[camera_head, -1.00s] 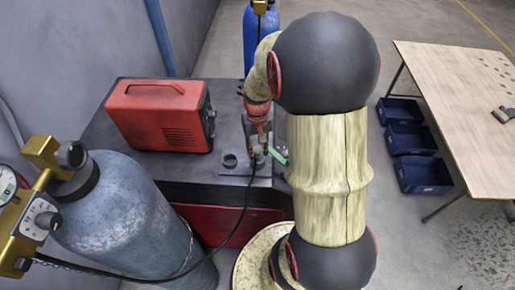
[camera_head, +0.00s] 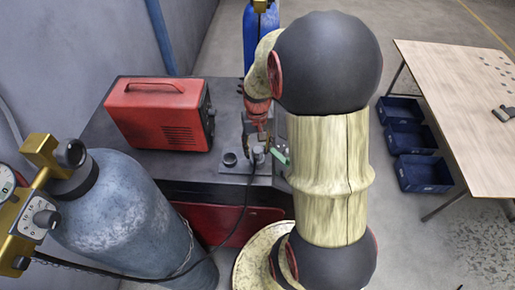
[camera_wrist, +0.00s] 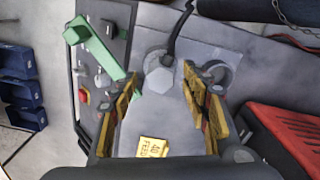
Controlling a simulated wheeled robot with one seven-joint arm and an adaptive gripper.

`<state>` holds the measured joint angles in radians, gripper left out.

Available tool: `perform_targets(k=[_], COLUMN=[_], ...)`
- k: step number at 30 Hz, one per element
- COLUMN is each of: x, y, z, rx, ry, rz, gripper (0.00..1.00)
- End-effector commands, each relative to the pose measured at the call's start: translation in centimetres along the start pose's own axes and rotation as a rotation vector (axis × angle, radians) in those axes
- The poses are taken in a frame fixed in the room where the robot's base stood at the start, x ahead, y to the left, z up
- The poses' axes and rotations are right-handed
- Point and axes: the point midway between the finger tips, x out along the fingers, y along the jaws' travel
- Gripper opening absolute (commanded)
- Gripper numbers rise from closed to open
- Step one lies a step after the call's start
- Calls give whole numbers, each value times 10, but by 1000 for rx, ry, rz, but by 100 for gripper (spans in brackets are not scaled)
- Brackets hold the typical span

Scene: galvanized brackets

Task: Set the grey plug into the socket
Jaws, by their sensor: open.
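A grey plug (camera_wrist: 159,78) with a hexagonal top and a black cable shows in the wrist view, inside a round grey collar. It also shows in the head view (camera_head: 258,155) on the plate at the table's front. A dark ring (camera_wrist: 217,74), open at the top, lies right of it; it also shows in the head view (camera_head: 229,160). I cannot tell which of the two round fittings is the socket. My gripper (camera_wrist: 160,75) is open, its yellow-padded fingers on either side of the plug in the picture, seemingly apart from it. In the head view my gripper (camera_head: 262,136) is above the plug.
A green lever (camera_wrist: 96,50) on a control panel stands close left of my fingers. A red machine (camera_head: 160,113) sits on the dark table. A gas cylinder (camera_head: 125,215) stands at front left, the black cable running past it. Blue bins (camera_head: 424,174) stand on the floor at right.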

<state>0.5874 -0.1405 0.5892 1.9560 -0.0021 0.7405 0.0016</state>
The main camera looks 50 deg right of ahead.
Motion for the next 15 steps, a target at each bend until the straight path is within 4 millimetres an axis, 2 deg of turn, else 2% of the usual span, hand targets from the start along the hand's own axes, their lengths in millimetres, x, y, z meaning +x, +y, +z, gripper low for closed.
perform_targets(k=[15], x=[-95], y=[0], z=[-1], rx=[0], ry=[5], rz=[0], gripper=[47])
